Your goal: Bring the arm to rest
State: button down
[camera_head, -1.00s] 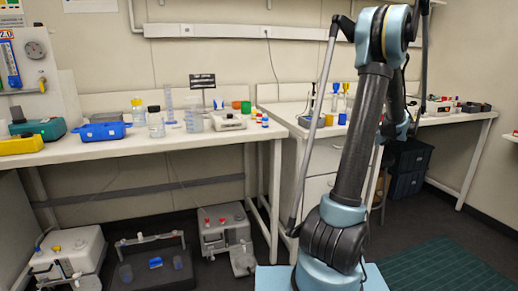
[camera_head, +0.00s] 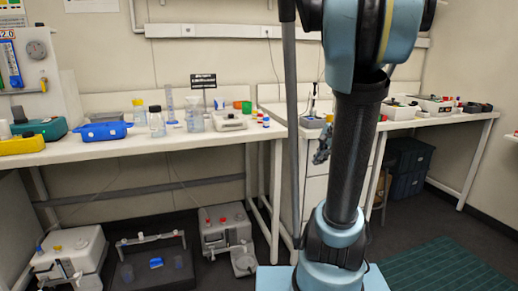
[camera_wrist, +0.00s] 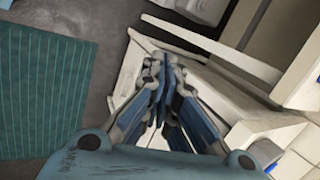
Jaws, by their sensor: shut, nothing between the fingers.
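My gripper (camera_wrist: 158,78) shows in the wrist view with its two blue-and-grey fingers drawn together and nothing between them. It points down past a white cabinet or bench, with the dark floor and the green mat at the left. In the head view my arm stands upright in front of the right bench and hides part of it. A small part of my gripper (camera_head: 322,148) seems to show just left of the arm, in front of the white drawers; its fingertips are not clear there.
The left bench (camera_head: 95,150) holds a blue tray (camera_head: 102,131), a yellow box (camera_head: 20,145), bottles and beakers. Shaker machines (camera_head: 72,255) stand on the floor beneath it. The right bench (camera_head: 440,119) carries small instruments. A green mat (camera_head: 440,268) covers open floor at the right.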

jog(key=s+a+f+n+h, duration=0.1)
jog(key=s+f+n, duration=0.2)
jog(key=s, duration=0.4)
jog(key=s+a+f+n+g+h, duration=0.1)
jog(key=s+a+f+n, duration=0.1)
jog(key=s+n, duration=0.3)
jog(key=s+a+f+n+h, duration=0.1)
jog(key=s+f+n, duration=0.3)
jog(key=s, duration=0.5)
jog(key=shift+s+a+f+g, duration=0.2)
jog(key=shift+a+f+g, duration=0.15)
jog(key=shift+a+g, duration=0.1)
jog(key=shift+w+f, duration=0.2)
jog(key=shift+w, duration=0.25)
jog(key=shift+s, duration=0.1)
